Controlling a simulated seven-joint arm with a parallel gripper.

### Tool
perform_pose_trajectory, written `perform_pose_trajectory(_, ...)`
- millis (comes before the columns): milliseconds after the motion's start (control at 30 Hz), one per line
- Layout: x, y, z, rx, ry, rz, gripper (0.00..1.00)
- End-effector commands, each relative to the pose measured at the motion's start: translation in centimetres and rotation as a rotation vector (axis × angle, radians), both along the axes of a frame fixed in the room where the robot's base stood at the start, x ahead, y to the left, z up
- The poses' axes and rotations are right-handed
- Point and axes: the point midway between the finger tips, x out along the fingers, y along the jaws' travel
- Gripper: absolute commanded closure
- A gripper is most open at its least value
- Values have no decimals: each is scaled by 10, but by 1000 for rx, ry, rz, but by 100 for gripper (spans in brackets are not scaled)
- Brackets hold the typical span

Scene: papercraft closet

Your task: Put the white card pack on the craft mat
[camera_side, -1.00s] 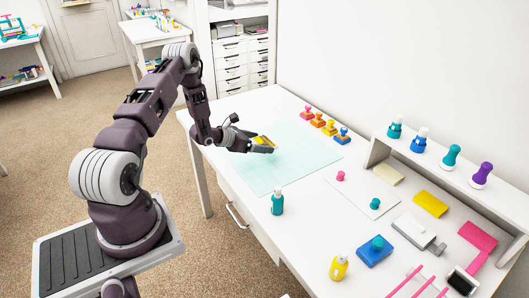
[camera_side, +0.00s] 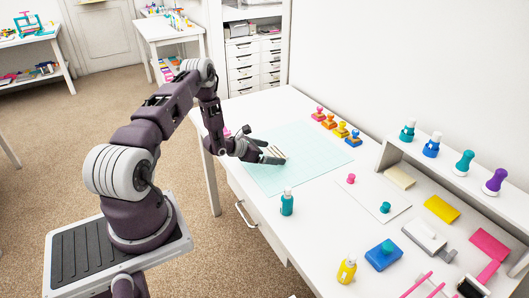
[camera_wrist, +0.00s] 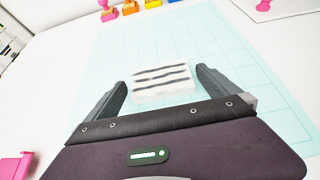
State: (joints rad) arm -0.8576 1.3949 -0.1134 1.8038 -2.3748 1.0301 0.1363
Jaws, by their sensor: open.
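The white card pack (camera_wrist: 163,84) has dark wavy stripes and shows in the wrist view, between and just beyond my fingertips. It appears to lie flat on the pale teal craft mat (camera_wrist: 240,60). My gripper (camera_wrist: 160,80) is open, one finger on each side of the pack, with a gap visible at the left. In the side view my gripper (camera_side: 273,155) is low over the left part of the mat (camera_side: 315,150), and the pack (camera_side: 281,151) shows small beside the fingers, partly hidden.
Several coloured stamps (camera_side: 330,122) line the mat's far edge. A teal bottle (camera_side: 287,203) stands near its front corner. A white sheet with small knobs (camera_side: 370,205) lies to the right. A pink object (camera_wrist: 14,168) is left of my gripper. The mat's right part is clear.

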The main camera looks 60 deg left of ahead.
Motion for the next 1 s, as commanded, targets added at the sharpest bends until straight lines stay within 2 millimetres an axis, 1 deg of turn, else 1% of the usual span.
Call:
perform_pose_trajectory(67, -9, 1, 4, 0, 1, 1, 0)
perform_pose_trajectory(167, -27, 1, 14, 0, 2, 4, 0)
perform_pose_trajectory(400, -81, 1, 44, -2, 2, 3, 0)
perform_pose_trajectory(500, -96, 1, 52, 1, 1, 2, 0)
perform_pose_trajectory(600, -102, 0, 58, 1, -1, -4, 0)
perform_pose_trajectory(667, -94, -8, 72, 16, -19, -50, 0)
perform_pose_trajectory(733, -70, -34, 111, 62, -65, -190, 0)
perform_pose_trajectory(767, -57, -52, 135, 92, -91, -281, 0)
perform_pose_trajectory(800, -41, -85, 170, 141, -127, -425, 0)
perform_pose_trajectory(833, -33, -114, 197, 183, -153, -544, 0)
perform_pose_trajectory(867, -30, -146, 223, 231, -176, -671, 0)
perform_pose_trajectory(900, -33, -189, 256, 303, -202, -842, 0)
perform_pose_trajectory(933, -41, -222, 278, 364, -219, -976, 0)
perform_pose_trajectory(967, -53, -255, 298, 436, -232, -1113, 0)
perform_pose_trajectory(1000, -77, -297, 320, 545, -244, -1299, 0)
